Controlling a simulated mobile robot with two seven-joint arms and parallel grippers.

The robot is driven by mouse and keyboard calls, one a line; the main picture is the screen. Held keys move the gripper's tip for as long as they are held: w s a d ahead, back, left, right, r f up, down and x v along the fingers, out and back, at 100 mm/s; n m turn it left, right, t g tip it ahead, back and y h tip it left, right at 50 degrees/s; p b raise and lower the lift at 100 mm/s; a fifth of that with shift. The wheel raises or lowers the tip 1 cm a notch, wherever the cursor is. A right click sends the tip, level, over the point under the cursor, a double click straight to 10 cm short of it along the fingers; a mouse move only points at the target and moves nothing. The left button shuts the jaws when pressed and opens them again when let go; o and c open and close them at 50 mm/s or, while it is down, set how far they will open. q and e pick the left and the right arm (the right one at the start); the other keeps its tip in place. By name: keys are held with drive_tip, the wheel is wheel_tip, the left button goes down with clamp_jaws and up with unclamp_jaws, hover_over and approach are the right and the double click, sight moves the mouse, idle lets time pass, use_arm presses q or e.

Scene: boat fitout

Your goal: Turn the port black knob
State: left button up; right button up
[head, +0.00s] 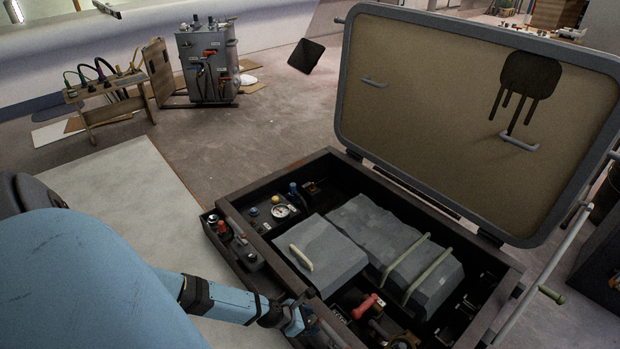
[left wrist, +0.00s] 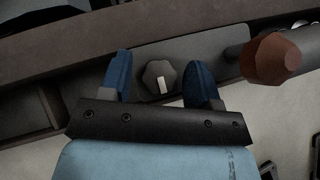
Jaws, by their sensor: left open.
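In the left wrist view, a dark faceted knob (left wrist: 158,74) with a white pointer mark sits on a dark grey panel strip. The pointer runs roughly up and down in the picture, slightly tilted. My left gripper (left wrist: 160,64) is open, with one blue fingertip on each side of the knob and a visible gap to each. I cannot tell how far above the panel the fingertips are. In the head view, my left gripper (head: 306,322) is at the near edge of the open case (head: 290,264); the knob between its fingers is hidden there. My right gripper is not in view.
A brown-red knob (left wrist: 271,58) stands right of the right finger. The case holds grey blocks (head: 320,254), a gauge (head: 282,211) and a red handle (head: 365,306). Its raised lid (head: 440,110) blocks the back right. A side panel (head: 238,250) carries more controls.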

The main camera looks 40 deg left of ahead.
use_arm(q)
drive_tip(key=shift+w+d+f, duration=0.1)
drive_tip(key=shift+w, duration=0.05)
drive_tip(key=c, duration=0.9)
